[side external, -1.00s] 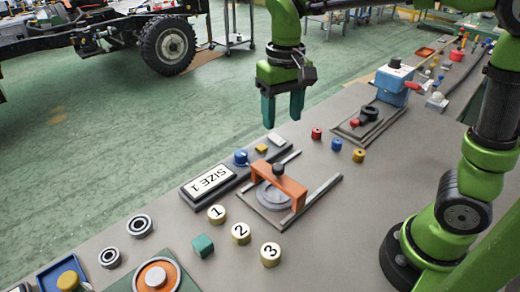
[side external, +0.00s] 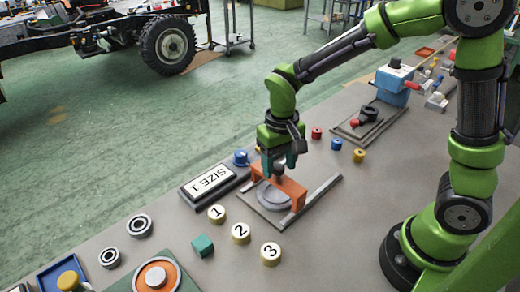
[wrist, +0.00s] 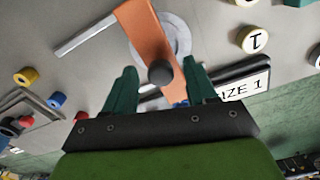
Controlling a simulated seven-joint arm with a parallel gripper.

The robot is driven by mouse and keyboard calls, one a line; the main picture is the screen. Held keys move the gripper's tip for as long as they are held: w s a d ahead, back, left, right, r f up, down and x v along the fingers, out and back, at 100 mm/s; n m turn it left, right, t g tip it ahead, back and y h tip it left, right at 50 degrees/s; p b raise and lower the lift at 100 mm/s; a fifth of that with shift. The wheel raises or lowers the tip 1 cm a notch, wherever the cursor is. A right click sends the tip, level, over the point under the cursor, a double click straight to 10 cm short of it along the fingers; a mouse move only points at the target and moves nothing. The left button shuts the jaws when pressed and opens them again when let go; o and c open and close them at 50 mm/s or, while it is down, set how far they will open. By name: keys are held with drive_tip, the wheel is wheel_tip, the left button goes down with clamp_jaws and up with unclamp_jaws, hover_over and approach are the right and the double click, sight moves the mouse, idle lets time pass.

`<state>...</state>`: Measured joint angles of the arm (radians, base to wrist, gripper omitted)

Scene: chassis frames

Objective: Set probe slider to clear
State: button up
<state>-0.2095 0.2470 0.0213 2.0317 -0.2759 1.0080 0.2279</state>
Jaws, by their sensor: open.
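The probe slider is an orange bridge (side external: 291,187) with a dark round knob (side external: 279,169) on top. It straddles a grey disc (side external: 270,196) between two pale rails on a flat plate. My gripper (side external: 279,162) is open and points down at the knob, with a teal finger on either side of it. In the wrist view the knob (wrist: 160,73) lies between the spread fingertips (wrist: 161,76), with gaps on both sides. The orange bridge (wrist: 143,32) runs up from it. I cannot tell how far down the fingers reach around the knob.
A "SIZE 1" display panel (side external: 211,181) with a blue knob (side external: 241,157) stands close left of the slider. Numbered buttons (side external: 240,233) and a teal cube (side external: 203,245) lie in front. Small red, blue and yellow cylinders (side external: 359,155) sit to the right.

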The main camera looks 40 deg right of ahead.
clamp_jaws()
drive_tip(key=d, duration=1.3)
drive_tip(key=shift+d, duration=0.4)
drive_tip(key=shift+r, duration=0.1)
drive_tip(key=shift+c, duration=1.2)
unclamp_jaws()
drive_tip(key=shift+o, duration=1.2)
drive_tip(key=shift+a, duration=0.1)
